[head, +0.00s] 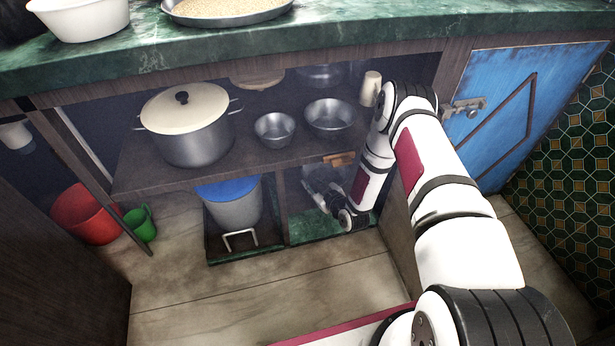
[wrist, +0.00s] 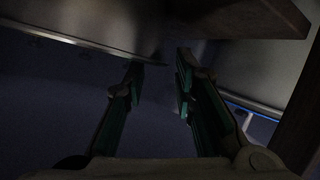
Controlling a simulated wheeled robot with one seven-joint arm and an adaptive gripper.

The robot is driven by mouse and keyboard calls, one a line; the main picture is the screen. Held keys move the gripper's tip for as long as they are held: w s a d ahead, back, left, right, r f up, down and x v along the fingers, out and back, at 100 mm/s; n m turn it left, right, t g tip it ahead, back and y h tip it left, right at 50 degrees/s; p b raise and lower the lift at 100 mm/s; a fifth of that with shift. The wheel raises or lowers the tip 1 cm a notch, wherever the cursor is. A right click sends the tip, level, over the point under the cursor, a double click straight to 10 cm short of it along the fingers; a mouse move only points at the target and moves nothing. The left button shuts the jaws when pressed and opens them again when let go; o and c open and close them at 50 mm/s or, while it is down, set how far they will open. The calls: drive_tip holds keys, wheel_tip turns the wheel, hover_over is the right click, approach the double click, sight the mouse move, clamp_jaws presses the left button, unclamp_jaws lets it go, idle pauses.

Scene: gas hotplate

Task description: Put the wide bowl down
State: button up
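Two metal bowls rest on the upper shelf: the wider bowl (head: 330,118) on the right and a smaller bowl (head: 274,130) beside it on the left. Another metal bowl (head: 321,76) shows dimly further back. Which one is the wide bowl is not certain. My gripper (head: 316,184) is in the lower compartment, below the shelf and apart from these bowls. In the dark wrist view, the fingers of my gripper (wrist: 160,72) are spread, with nothing visible between the pads.
A lidded pot (head: 190,135) stands on the shelf's left, a mug (head: 370,89) on its right. The shelf edge (head: 165,185) lies above my gripper. A blue door (head: 520,100) is at right.

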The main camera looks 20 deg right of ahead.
drive_tip(key=p+v, duration=0.2)
drive_tip(key=v, duration=0.5)
drive_tip(key=shift+s+r+p, duration=0.15)
drive_tip(key=shift+s+p, duration=0.1)
drive_tip(key=shift+p, duration=0.1)
